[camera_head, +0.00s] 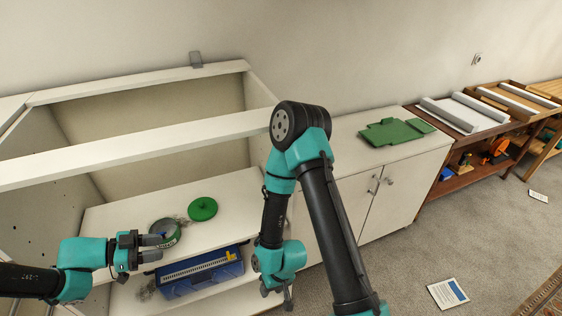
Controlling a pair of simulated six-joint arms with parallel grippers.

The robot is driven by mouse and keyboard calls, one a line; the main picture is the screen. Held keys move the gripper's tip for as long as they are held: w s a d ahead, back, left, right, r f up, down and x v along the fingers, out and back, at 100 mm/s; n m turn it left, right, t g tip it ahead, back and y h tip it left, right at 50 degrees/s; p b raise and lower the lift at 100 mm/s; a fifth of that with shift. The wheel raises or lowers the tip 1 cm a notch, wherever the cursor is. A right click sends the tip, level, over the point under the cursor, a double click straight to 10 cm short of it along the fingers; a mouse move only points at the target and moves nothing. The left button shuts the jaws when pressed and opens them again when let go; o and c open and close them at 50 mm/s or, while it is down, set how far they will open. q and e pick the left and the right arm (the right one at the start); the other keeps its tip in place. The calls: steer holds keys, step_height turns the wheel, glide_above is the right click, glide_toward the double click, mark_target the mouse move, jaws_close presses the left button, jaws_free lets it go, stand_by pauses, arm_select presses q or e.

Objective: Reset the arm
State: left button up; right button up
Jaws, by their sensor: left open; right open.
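My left gripper (150,248) reaches in from the left with its fingers pointing right and apart. It is just left of a green and grey ring-shaped roll (171,228) on the white shelf; I cannot tell whether they touch. My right arm crosses the middle of the view, bent at a high elbow. My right gripper (288,298) hangs low at the bottom centre, partly hidden by its own wrist, with nothing seen in it.
A green round lid (203,209) lies on the shelf (120,218). A blue box (203,272) sits below it. White beams (130,146) cross above. Green flat pieces (392,132) lie on the white cabinet (410,165). A card (448,293) lies on open carpet.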

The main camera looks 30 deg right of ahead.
arm_select(q)
steer(key=w+a+f+n+t+y, duration=0.1)
steer(key=a+f+n+t+y, duration=0.4)
steer(key=a+f+n+t, duration=0.65)
steer(key=s+a+f+n+g+y, duration=0.1)
steer(key=s+a+f+n+g, duration=0.1)
steer(key=s, duration=0.4)
steer(key=s+a+f+n+g+y, duration=0.2)
steer(key=s+a+f+n+g, duration=0.1)
steer(key=s+f+n, duration=0.2)
steer(key=s+a+f+n+g+y, duration=0.2)
steer(key=s+f+n, duration=0.1)
steer(key=s, duration=0.4)
steer(key=shift+s+a+f+n+g, duration=0.3)
steer(key=shift+s+f+n+g, duration=0.1)
steer(key=shift+f, duration=0.4)
